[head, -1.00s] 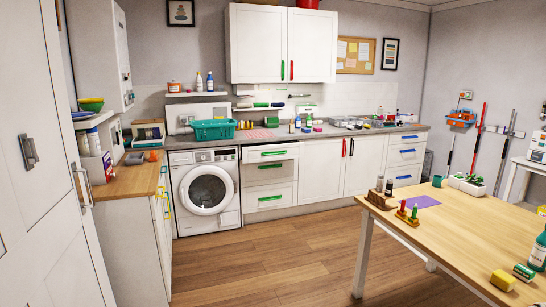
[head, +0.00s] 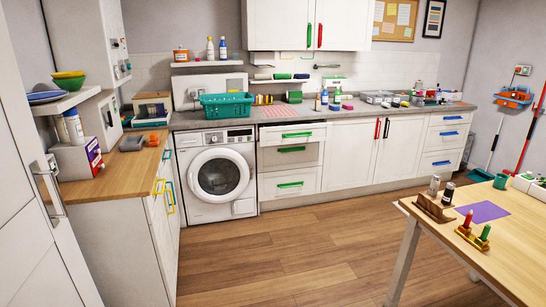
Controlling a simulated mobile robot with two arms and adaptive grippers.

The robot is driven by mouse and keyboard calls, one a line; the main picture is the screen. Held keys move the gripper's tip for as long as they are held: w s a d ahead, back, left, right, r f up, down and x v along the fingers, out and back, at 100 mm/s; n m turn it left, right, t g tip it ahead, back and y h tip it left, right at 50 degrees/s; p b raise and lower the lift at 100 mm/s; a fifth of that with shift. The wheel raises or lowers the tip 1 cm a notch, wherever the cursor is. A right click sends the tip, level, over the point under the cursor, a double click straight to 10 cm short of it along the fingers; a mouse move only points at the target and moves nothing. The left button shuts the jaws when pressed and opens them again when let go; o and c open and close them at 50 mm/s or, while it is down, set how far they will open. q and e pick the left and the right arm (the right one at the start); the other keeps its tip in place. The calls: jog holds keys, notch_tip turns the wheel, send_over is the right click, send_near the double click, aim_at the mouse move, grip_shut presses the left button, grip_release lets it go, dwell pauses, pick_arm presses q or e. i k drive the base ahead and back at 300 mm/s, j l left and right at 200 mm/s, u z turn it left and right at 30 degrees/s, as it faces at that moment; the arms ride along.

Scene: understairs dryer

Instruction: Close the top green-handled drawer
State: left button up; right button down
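The top green-handled drawer (head: 275,136) is in the white unit under the counter, just right of the washing machine. Its front looks wider than the drawer fronts below and seems to stand out a little; the middle drawer (head: 312,154) under it is in shade. The top drawer's green handle (head: 297,134) is a horizontal bar. The bottom drawer (head: 307,179) also has a green handle and looks shut. Neither of my grippers is in view.
A white washing machine (head: 217,177) stands left of the drawers. Wooden floor (head: 270,250) is clear in front of them. A wooden table (head: 500,255) stands at the right, a wood-topped side counter (head: 115,172) at the left. Blue-handled drawers (head: 445,132) are farther right.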

aim_at(271, 135)
jog(key=i, duration=4.1)
